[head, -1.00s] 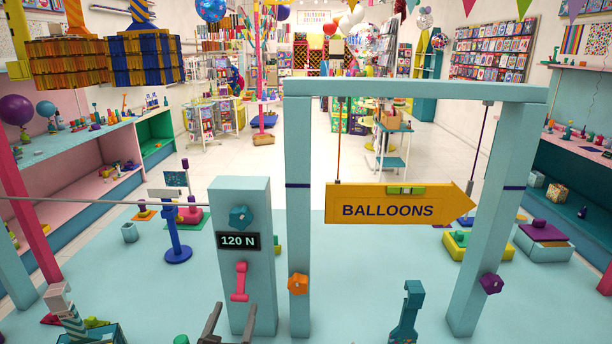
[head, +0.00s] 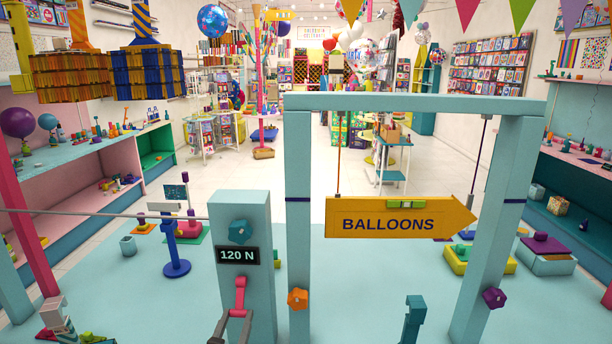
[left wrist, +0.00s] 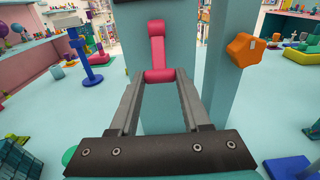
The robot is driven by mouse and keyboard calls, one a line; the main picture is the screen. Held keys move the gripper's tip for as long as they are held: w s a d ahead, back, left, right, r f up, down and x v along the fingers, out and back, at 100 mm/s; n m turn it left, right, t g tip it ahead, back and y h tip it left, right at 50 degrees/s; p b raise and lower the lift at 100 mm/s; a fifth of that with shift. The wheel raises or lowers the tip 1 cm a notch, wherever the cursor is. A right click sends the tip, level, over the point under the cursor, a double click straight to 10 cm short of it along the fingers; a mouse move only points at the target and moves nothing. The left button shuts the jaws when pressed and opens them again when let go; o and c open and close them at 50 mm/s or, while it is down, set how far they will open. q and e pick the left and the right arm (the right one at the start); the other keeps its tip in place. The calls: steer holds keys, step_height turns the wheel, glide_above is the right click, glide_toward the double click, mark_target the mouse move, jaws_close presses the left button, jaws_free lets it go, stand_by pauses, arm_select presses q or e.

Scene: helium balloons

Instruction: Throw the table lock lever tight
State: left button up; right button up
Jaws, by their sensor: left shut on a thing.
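A pink-red lever (head: 240,290) is on the front of a teal post (head: 262,300), below a black "120 N" display (head: 238,255). In the left wrist view the lever (left wrist: 157,45) stands upright, with a wider crosspiece at its lower end. My left gripper (head: 238,315) is at that lower end; in the left wrist view its two fingers (left wrist: 159,78) lie on either side of the crosspiece and are shut on it. The fingers partly cover the lever's lower end in the head view. My right gripper is in neither view.
A blue-green knob (head: 240,231) is above the display. A teal frame (head: 415,104) right of the post carries a hanging yellow "BALLOONS" sign (head: 388,225), with an orange knob (head: 297,298) on its left leg. A blue stand (head: 176,267) is left of the post.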

mark_target(240, 316)
arm_select(q)
steer(key=c, duration=0.5)
steer(key=shift+w+f+b, duration=0.5)
steer(key=shift+w+b, duration=0.1)
steer(key=shift+w+f+b, duration=0.35)
steer(key=shift+w+b, duration=0.15)
steer(key=shift+w, duration=0.4)
steer(key=shift+w+f+b, duration=0.15)
steer(key=shift+w+b, duration=0.2)
steer(key=shift+w, duration=0.1)
steer(key=o, duration=1.2)
